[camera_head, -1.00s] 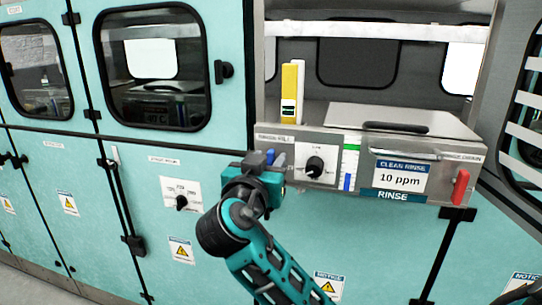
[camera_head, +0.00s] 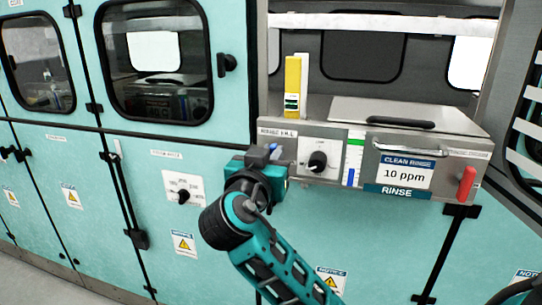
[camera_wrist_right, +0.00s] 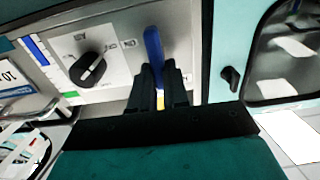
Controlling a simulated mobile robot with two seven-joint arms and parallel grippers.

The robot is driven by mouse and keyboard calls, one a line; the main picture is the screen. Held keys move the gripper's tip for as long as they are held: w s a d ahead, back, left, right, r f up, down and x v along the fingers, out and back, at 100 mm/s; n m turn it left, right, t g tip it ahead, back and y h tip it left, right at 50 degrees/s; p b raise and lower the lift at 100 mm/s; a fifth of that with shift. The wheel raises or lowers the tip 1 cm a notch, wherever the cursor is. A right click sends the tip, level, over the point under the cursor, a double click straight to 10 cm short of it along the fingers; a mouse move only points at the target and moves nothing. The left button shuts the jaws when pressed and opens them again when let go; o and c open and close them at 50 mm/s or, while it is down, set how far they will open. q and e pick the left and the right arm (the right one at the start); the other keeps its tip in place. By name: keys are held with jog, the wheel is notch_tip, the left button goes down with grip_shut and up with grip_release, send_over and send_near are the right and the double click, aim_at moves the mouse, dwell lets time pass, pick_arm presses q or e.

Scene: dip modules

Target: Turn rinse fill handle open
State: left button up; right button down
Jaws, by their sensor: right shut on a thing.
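The rinse fill handle is a blue lever (camera_wrist_right: 153,48) on the left end of the grey rinse panel (camera_head: 325,190). In the right wrist view it stands between the two dark fingers of my right gripper (camera_wrist_right: 163,85), which is shut on it. In the head view the gripper (camera_head: 268,158) is at the panel's left end and hides most of the lever; a little blue shows at the fingertips. My left gripper is not in view.
A black dial knob (camera_head: 317,162) is just right of my right gripper. A red handle (camera_head: 466,184) is at the panel's right end. A yellow block (camera_head: 292,85) stands above the panel. Teal cabinet doors with a black latch (camera_head: 227,64) are to the left.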

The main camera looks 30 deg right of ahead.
dwell(0.4)
jog(key=shift+w+a+f+n, duration=0.15)
jog(key=shift+w+f+n, duration=0.1)
jog(key=shift+n, duration=2.7)
jog(key=shift+w+a+f+n, duration=0.2)
jog(key=shift+f+n, duration=0.05)
jog(key=shift+n, duration=2.75)
jog(key=shift+w+a+f+n, duration=0.15)
jog(key=shift+w+f+n, duration=0.1)
jog(key=shift+n, duration=2.7)
jog(key=c, duration=1.1)
grip_release()
jog(key=shift+f, duration=0.1)
